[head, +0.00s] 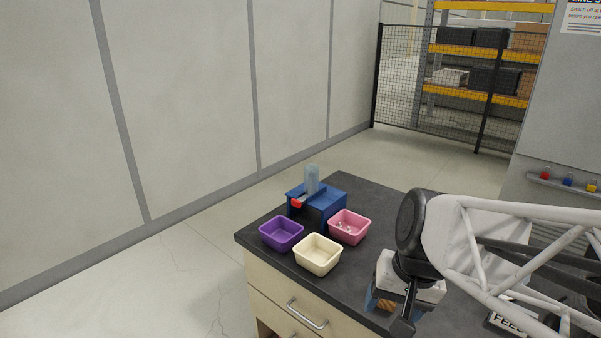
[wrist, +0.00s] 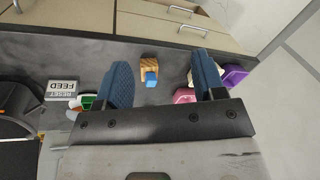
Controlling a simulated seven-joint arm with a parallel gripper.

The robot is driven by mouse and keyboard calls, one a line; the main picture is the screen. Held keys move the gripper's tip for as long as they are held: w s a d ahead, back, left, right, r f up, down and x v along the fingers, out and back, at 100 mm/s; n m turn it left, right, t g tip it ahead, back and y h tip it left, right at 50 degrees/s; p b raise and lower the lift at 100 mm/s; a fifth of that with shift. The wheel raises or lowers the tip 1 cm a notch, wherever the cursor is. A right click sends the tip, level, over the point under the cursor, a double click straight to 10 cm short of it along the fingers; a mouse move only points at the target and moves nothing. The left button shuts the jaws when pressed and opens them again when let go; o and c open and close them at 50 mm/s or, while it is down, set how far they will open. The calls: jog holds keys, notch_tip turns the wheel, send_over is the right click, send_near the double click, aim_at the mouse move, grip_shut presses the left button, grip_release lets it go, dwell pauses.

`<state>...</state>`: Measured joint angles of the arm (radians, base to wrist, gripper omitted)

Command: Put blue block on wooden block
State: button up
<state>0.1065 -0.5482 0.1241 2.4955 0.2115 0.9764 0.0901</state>
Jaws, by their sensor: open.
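A small wooden block (wrist: 149,60) lies on the dark tabletop in the wrist view. A small blue block (wrist: 151,78) shows right against its lower edge in that picture; I cannot tell whether they touch or whether one overlaps the other. My gripper (wrist: 163,72) is open, with its blue fingers wide apart at either side of both blocks and nothing held. In the head view my gripper (head: 380,302) is low over the near part of the table, and my arm hides most of that spot.
Purple (head: 281,234), cream (head: 317,255) and pink (head: 348,227) bins stand left of my gripper, before a blue machine (head: 315,197). A FEED sign (wrist: 62,88) and coloured items lie on the other side. Tabletop around the blocks is clear.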

jog(key=s+r+n+h, duration=0.1)
jog(key=s+r+n+t+h, duration=0.1)
jog(key=r+n, duration=0.1)
jog(key=shift+s, duration=0.25)
dwell(1.3)
